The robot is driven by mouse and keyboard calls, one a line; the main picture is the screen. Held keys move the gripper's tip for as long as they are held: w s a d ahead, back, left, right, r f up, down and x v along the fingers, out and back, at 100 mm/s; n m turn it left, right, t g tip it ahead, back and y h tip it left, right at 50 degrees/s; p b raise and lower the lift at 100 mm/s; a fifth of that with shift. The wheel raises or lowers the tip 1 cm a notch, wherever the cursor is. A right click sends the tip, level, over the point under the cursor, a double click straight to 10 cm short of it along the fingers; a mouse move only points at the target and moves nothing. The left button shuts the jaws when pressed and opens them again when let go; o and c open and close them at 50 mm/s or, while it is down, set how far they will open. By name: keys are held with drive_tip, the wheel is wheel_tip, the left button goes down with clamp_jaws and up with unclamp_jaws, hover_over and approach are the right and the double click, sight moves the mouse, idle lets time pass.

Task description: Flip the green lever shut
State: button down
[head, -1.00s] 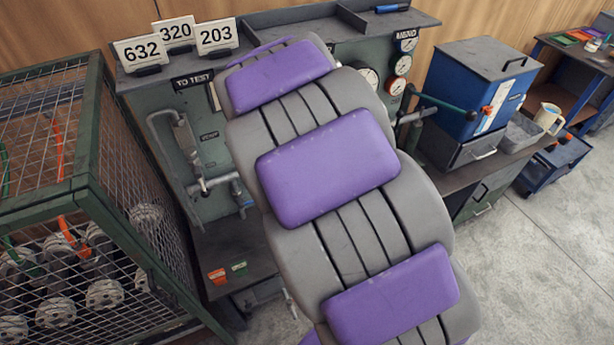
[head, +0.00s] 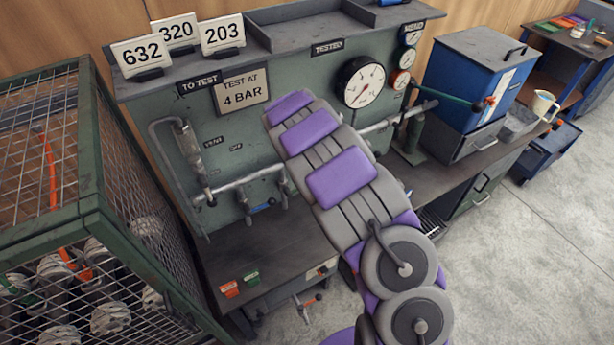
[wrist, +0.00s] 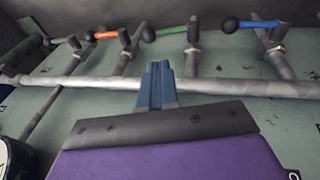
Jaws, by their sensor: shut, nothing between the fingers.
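In the wrist view, a green lever (wrist: 172,30) with a black ball knob sticks out sideways from a valve stem above the grey pipe (wrist: 230,86). My gripper (wrist: 157,68) shows there as blue fingers closed together with nothing between them. Its tips overlap the pipe in the picture, below and slightly left of the green lever. They look apart from the lever, but I cannot tell whether they touch the pipe. In the head view my arm hides the gripper and the green lever.
An orange lever (wrist: 105,35) and a blue lever (wrist: 258,24) flank the green one. In the head view, a wire cage (head: 95,215) stands left of the bench. A large gauge (head: 362,82) and a sign reading "TEST AT 4 BAR" (head: 241,90) are on the panel.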

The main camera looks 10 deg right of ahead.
drive_tip(key=b+x, duration=0.4)
drive_tip(key=x, duration=0.9)
drive_tip(key=shift+f, duration=0.35)
drive_tip(key=shift+a, duration=0.2)
drive_tip(key=shift+s+r+p, duration=0.1)
drive_tip(key=shift+s+p, duration=0.05)
drive_tip(key=shift+p, duration=0.15)
